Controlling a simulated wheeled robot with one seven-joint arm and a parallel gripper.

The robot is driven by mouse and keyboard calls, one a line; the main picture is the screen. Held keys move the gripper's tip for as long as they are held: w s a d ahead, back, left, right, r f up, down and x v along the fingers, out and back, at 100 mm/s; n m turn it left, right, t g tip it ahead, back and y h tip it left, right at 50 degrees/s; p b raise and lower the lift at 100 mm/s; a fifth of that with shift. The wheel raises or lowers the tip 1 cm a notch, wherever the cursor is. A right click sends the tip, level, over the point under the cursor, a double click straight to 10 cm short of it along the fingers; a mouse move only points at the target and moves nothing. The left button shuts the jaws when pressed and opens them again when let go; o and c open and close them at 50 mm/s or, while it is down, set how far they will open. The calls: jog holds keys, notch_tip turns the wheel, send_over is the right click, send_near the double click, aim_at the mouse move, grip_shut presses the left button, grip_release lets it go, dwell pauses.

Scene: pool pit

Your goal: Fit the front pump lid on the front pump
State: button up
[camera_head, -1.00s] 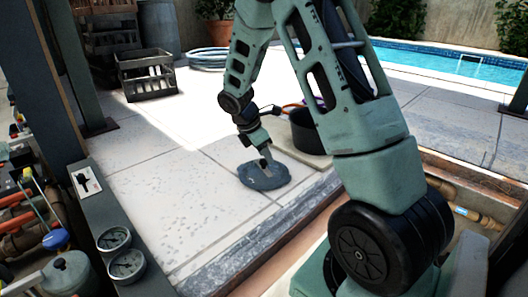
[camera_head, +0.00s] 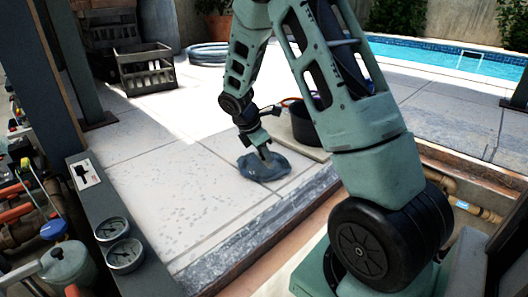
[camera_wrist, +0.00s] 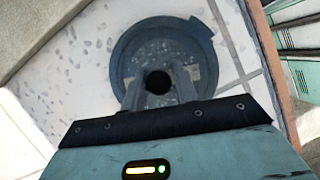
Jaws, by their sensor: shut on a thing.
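The front pump lid looks like a round blue-grey disc (camera_head: 264,168) over the pale paving in the head view. In the wrist view the lid (camera_wrist: 198,38) is a round, partly see-through disc with a dark round knob at its middle. My gripper (camera_wrist: 158,84) is shut on this knob, with a finger on each side. In the head view my gripper (camera_head: 265,156) points down onto the lid. I cannot tell whether the lid touches the paving. I cannot tell for sure which fitting is the front pump.
Pipes, valves and a grey-green vessel (camera_head: 68,265) crowd the lower left beside two gauges (camera_head: 125,255) on a ledge. A black pot (camera_head: 310,127) stands behind the lid. A stone curb (camera_head: 240,245) edges the pit. Crates (camera_head: 148,70) and the pool (camera_head: 450,60) lie farther back.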

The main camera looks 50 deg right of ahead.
jog(key=shift+s+a+f, duration=0.2)
jog(key=shift+f, duration=0.4)
grip_shut()
jog(key=shift+w+d+r+p, duration=0.1)
jog(key=shift+w+r+p, duration=0.05)
jog(key=shift+r+p, duration=0.95)
jog(key=shift+w+d+r+p, duration=0.1)
jog(key=shift+r+p, duration=0.9)
jog(key=shift+r, duration=0.1)
